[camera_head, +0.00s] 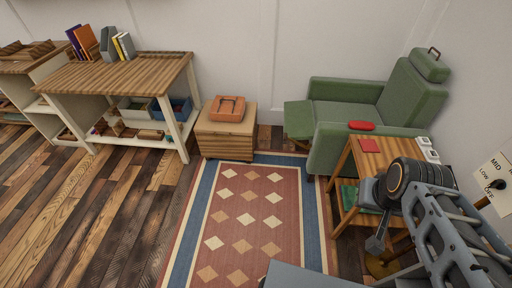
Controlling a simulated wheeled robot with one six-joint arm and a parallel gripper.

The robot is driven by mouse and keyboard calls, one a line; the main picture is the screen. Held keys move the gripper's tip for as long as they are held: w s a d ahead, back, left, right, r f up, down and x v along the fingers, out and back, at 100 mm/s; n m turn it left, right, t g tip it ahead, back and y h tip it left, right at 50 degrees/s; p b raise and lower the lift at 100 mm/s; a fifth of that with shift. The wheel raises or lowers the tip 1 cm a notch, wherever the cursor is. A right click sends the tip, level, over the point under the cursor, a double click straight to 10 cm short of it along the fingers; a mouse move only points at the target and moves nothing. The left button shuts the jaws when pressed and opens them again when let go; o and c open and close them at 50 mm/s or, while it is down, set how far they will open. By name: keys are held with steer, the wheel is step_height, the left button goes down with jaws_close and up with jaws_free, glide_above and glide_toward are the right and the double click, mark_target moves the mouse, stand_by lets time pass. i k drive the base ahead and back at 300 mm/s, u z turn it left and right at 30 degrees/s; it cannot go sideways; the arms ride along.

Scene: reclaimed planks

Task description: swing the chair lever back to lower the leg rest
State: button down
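The green chair (350,92) stands against the back wall at the right. Its green leg rest (298,119) sticks out to the left at about seat height and looks raised. A red, rounded piece (361,126) is at the top of the chair's near arm; I cannot tell whether it is the lever. No other lever is clear, and the side table partly hides the chair's near side. My gripper (376,244) hangs at the lower right, in front of the side table and apart from the chair. Its fingers are too small and dark to tell open from shut.
A wooden side table (355,158) with a red square and white items stands before the chair. A sign (494,180) with a black knob is at the right edge. A wooden box (226,140) bears an orange case. The patterned rug (245,215) is clear.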

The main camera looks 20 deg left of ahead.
mark_target(286, 139)
steer(key=u, duration=0.35)
steer(key=k, duration=0.4)
steer(key=u, duration=0.8)
steer(key=i, duration=0.6)
steer(key=u, duration=0.9)
steer(key=i, duration=2.05)
steer(key=z, duration=1.2)
steer(key=i, duration=0.85)
steer(key=z, duration=0.95)
